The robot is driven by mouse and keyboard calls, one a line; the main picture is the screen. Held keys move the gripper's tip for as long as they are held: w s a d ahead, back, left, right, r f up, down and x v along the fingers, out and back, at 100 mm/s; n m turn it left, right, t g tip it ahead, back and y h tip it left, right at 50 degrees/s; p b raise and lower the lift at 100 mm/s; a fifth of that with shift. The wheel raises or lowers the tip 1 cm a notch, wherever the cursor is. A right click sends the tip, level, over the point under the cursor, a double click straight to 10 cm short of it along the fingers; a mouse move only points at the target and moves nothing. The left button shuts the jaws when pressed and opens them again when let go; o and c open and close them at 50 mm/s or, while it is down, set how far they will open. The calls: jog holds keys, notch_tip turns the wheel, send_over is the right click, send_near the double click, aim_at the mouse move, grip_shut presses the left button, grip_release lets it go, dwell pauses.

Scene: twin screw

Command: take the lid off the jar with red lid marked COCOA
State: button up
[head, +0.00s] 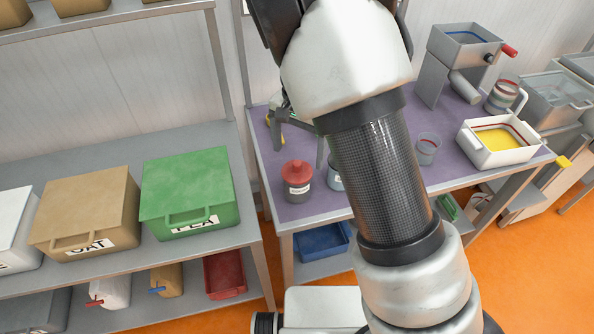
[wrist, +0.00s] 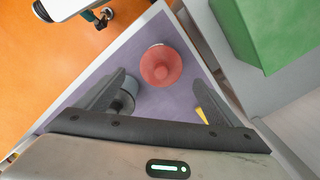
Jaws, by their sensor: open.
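The jar with the red lid (head: 297,172) stands upright on the purple worktop, near its left front corner. The lid is on the jar, and the small label on its front is too small to read. My gripper (wrist: 158,80) is open, with one finger to each side in that view and the lid just beyond and between the tips. The fingers do not appear to touch the lid. In the head view my arm hides part of the gripper.
A second jar (head: 335,176) stands close to the right of the red-lidded one, partly hidden by my arm. A cup (head: 427,148), a white tray with yellow contents (head: 497,159) and a grey machine (head: 455,65) stand farther right. A green bin (head: 188,190) is on the left shelf.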

aim_at(297, 163)
notch_tip(297, 163, down, 5)
jog(key=shift+s+a+f, duration=0.1)
jog(key=shift+a, duration=0.05)
jog(key=shift+c, duration=0.3)
jog(key=c, duration=1.1)
